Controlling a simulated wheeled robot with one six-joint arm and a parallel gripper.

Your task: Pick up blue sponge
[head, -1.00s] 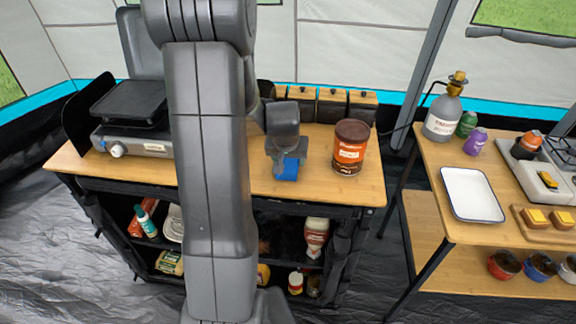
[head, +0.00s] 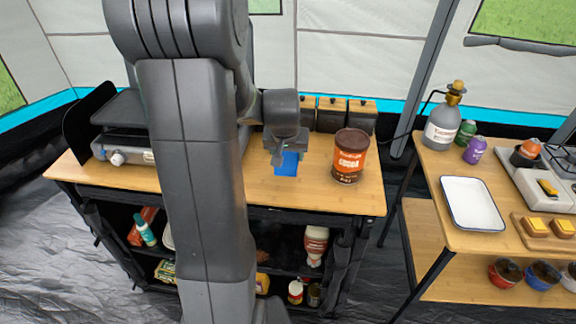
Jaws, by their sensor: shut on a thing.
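The blue sponge (head: 287,164) shows in the head view, left of the cocoa tin. My gripper (head: 286,155) is shut on it from above, and its fingers hide the sponge's upper part. The sponge appears to be held a little above the wooden counter (head: 262,190), though the gap under it is hard to judge. My arm covers much of the counter's left middle.
A brown and orange cocoa tin (head: 350,157) stands close to the right of my gripper. Several lidded canisters (head: 331,114) stand behind. A camping stove (head: 122,141) is at left. A white tray (head: 471,204) lies on the right table.

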